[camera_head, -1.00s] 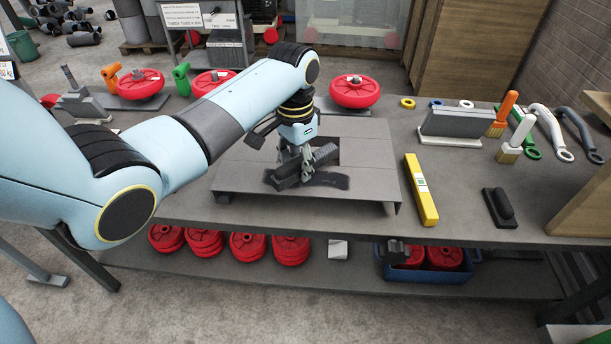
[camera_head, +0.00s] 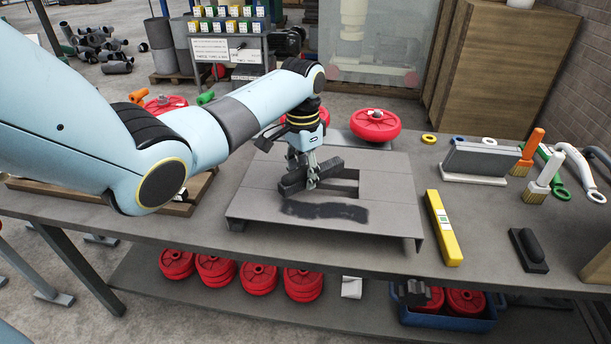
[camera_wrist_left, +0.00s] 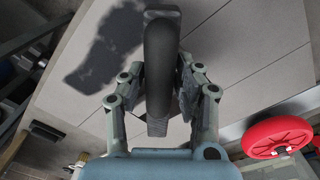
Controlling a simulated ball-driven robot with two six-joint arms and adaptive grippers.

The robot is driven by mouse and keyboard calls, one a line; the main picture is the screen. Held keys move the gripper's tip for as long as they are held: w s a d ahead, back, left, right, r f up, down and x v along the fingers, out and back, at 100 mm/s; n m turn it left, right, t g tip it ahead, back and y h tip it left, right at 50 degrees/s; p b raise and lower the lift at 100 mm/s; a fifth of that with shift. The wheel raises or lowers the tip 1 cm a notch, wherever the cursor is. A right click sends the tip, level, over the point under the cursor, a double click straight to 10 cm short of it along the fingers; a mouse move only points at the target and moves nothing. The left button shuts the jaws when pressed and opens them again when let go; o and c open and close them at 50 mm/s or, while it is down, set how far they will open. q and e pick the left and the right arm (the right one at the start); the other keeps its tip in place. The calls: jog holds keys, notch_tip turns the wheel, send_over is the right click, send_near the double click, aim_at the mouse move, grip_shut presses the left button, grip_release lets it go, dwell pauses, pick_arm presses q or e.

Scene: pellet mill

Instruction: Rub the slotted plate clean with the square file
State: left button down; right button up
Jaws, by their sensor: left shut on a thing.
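The slotted plate (camera_head: 385,215) is a raised grey plate on the bench, with a rectangular slot and a dark smudge (camera_head: 325,211) on its near part. My left gripper (camera_head: 311,182) is shut on the square file (camera_head: 293,183), a dark ridged bar. The file is over the plate behind the smudge, by the left end of the slot. I cannot tell whether it touches the plate. In the left wrist view the file (camera_wrist_left: 160,60) stands between both fingers (camera_wrist_left: 160,100), and the smudge (camera_wrist_left: 105,50) is to its left. My right gripper is not in view.
A yellow level (camera_head: 443,228) lies right of the plate, with a black handled block (camera_head: 528,250) beyond it. A grey block on a white base (camera_head: 480,163), brushes (camera_head: 543,180) and wrenches stand at the back right. A red wheel (camera_head: 375,125) is behind the plate.

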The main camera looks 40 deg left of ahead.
pick_arm(q)
jog(key=shift+f, duration=0.4)
jog(key=shift+f+b, duration=0.85)
jog(key=shift+f, duration=0.25)
jog(key=shift+r, duration=0.1)
jog(key=shift+p, duration=0.45)
